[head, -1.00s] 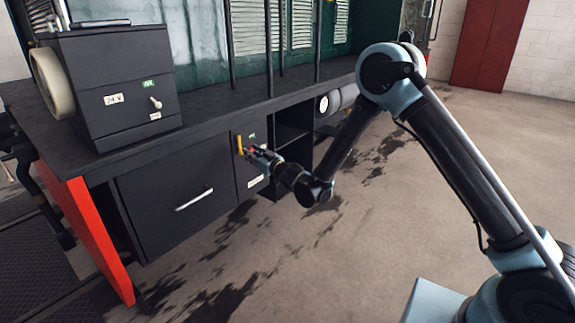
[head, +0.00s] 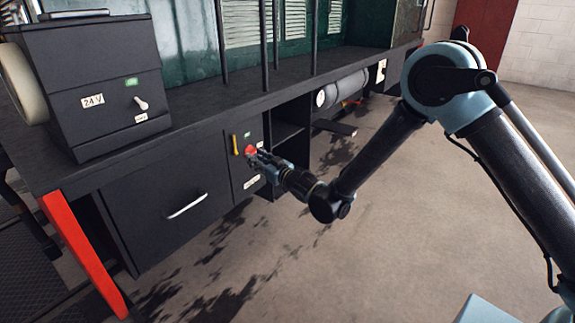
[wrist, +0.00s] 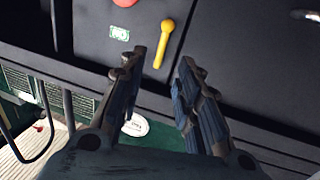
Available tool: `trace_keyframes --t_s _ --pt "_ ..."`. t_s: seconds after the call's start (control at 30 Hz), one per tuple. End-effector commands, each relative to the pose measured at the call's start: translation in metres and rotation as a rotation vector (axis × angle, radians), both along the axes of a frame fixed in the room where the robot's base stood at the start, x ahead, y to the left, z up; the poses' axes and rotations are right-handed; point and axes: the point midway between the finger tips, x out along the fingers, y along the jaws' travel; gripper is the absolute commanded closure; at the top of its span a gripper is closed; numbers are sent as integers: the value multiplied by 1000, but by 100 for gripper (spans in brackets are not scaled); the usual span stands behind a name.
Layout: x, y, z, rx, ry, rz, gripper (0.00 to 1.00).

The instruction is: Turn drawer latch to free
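The likely drawer latch is a yellow lever (head: 235,145) on the dark panel right of the drawer (head: 165,205). It stands about upright in the head view. In the wrist view the lever (wrist: 163,45) has a round end and lies, in the picture, between my fingertips and partly beyond them. My gripper (head: 256,158) is close to the panel, just right of the lever and by a red knob (head: 250,150). In the wrist view my gripper (wrist: 163,58) has its fingers apart, with gaps to the lever on both sides. I cannot tell the remaining depth.
The red knob (wrist: 124,2) and a green label (wrist: 119,33) are beside the lever. The drawer has a pale bar handle (head: 187,205). A control box (head: 85,85) stands on the bench top. An open recess (head: 290,135) lies right of the panel. The floor in front is clear.

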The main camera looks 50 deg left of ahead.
Motion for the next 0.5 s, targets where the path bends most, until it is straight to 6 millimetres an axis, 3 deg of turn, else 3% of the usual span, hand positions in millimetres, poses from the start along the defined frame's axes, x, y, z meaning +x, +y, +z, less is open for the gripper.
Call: trace_keyframes --t_s 0.5 --pt "-4 -25 0 0 1 4 69"
